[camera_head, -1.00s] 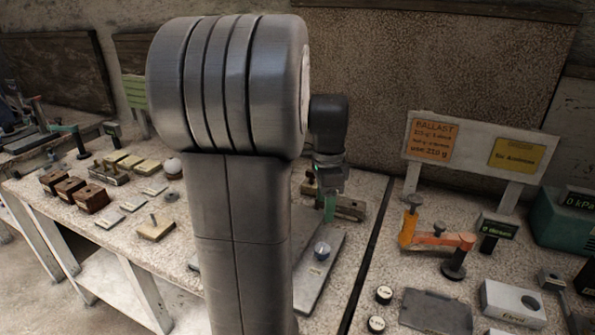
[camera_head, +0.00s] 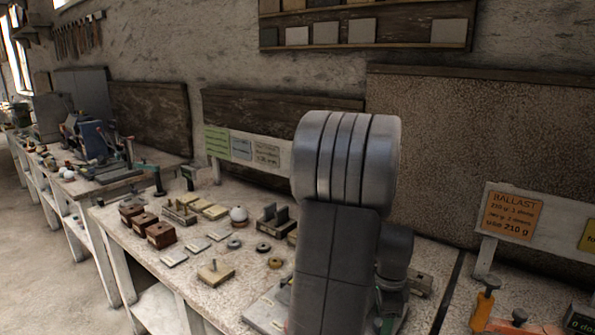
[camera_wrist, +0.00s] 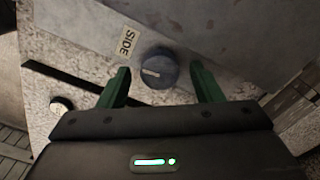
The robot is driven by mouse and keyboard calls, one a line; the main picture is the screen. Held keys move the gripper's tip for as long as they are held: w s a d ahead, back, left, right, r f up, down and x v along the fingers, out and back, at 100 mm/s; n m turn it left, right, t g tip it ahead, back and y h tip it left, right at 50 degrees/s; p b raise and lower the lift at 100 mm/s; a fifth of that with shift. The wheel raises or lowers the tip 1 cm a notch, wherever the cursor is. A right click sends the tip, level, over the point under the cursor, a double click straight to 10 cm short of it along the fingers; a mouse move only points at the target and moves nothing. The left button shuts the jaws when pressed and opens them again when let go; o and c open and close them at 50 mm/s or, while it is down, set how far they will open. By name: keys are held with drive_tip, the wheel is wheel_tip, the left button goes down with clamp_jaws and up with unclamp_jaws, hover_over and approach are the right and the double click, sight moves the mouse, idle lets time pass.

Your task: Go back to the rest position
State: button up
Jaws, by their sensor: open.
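My gripper (camera_wrist: 160,88) shows in the wrist view with its two green fingers spread apart and nothing held between them. Beyond the fingertips is a round dark blue-grey knob (camera_wrist: 159,68) with a pale pointer line, on a grey plate (camera_wrist: 210,30) beside a label reading SIDE (camera_wrist: 127,42). I cannot tell the exact gap between the fingers and the knob. In the head view my arm stands at the right of centre and hides most of the gripper and the bench behind it.
The speckled bench (camera_head: 150,235) holds wooden blocks (camera_head: 161,235), a white sphere (camera_head: 238,214), small rings and flat pads left of my arm. A BALLAST sign (camera_head: 511,213) and an orange-handled tool (camera_head: 484,305) stand at the right. Open floor (camera_head: 40,270) lies at the left.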

drive_tip(key=shift+f, duration=0.15)
wheel_tip(320, 180, up, 14)
wheel_tip(320, 180, down, 14)
drive_tip(key=shift+r, duration=0.25)
drive_tip(key=shift+f, duration=0.3)
drive_tip(key=n, duration=0.6)
idle(0.3)
drive_tip(key=shift+s, duration=0.1)
idle(0.3)
